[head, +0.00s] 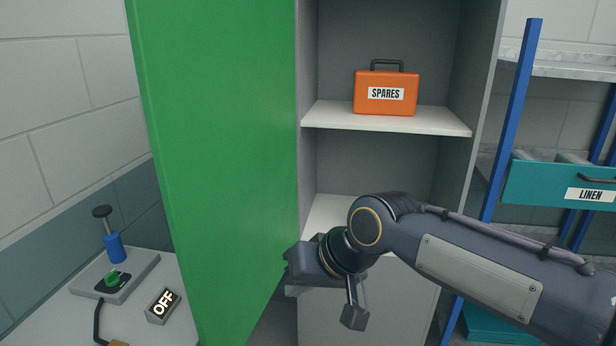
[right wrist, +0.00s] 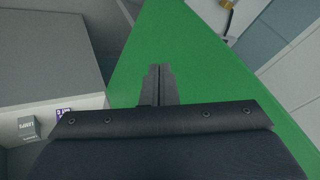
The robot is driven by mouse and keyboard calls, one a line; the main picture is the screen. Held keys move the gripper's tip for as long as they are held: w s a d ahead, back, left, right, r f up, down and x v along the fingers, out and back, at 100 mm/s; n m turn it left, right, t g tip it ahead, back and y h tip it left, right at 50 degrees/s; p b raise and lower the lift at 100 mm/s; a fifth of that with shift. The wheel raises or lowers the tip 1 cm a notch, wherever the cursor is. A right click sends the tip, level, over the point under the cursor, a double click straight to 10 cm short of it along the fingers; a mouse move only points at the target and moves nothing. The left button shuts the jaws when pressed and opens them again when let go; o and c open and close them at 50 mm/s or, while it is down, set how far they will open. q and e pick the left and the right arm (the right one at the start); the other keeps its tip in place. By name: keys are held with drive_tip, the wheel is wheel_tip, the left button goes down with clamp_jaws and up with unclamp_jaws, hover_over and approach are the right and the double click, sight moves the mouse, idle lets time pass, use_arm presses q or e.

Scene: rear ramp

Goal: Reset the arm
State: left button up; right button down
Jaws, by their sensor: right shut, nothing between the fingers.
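My right arm comes in from the right in the head view, with its right gripper (head: 290,262) at the right edge of the open green door (head: 225,140). In the right wrist view the two fingers of the right gripper (right wrist: 158,80) are together with nothing between them, and the green door (right wrist: 200,75) fills the space beyond them. Whether the fingertips touch the door I cannot tell. The gripper is in front of the cabinet's lower part (head: 340,320). My left gripper is not in view.
An orange SPARES case (head: 385,92) stands on the cabinet's upper shelf (head: 420,121). At the left, a bench (head: 60,310) carries a blue-and-green device (head: 113,250) and an OFF sign (head: 163,305). A blue rack (head: 512,110) with a teal LINEN drawer (head: 540,182) stands right.

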drive_tip(key=s+d+f+m+t, duration=0.15)
drive_tip(key=s+d, duration=0.25)
drive_tip(key=d, duration=0.8)
drive_tip(key=s+d+f+m+h, duration=0.2)
drive_tip(key=s+d+f+m, duration=0.1)
drive_tip(key=s+d+f, duration=0.8)
drive_tip(key=s+d, duration=0.1)
drive_tip(key=s, duration=0.2)
drive_tip(key=shift+s+t, duration=0.25)
drive_tip(key=shift+t, duration=0.1)
